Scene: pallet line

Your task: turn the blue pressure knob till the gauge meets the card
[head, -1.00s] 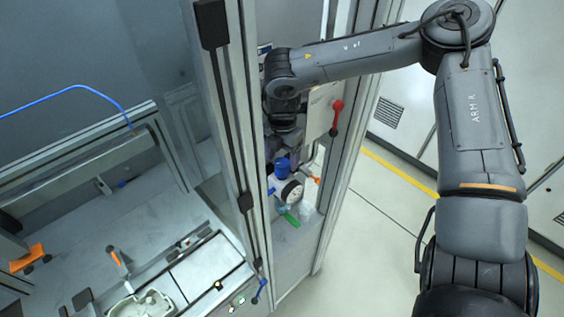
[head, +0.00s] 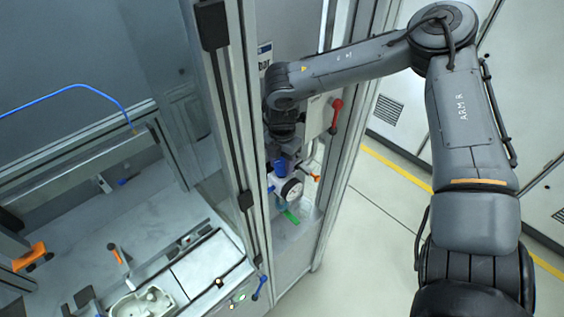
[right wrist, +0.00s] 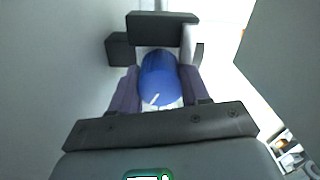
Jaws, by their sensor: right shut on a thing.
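The blue pressure knob (head: 281,166) sits on top of the regulator inside the narrow framed cabinet. The round white gauge (head: 291,188) is just below it; its needle is too small to read. My right gripper (head: 282,152) reaches down onto the knob from above. In the right wrist view, the knob (right wrist: 158,76) with a white mark on it is between the fingers of the right gripper (right wrist: 160,88), which is shut on it. I cannot make out the card. My left gripper is not in view.
A red-handled lever (head: 336,112) and a small orange handle (head: 311,177) are close to the right arm. A green handle (head: 291,216) is below the gauge. Cabinet posts (head: 238,150) stand close on the left. A worktable (head: 150,225) with several tools is at left.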

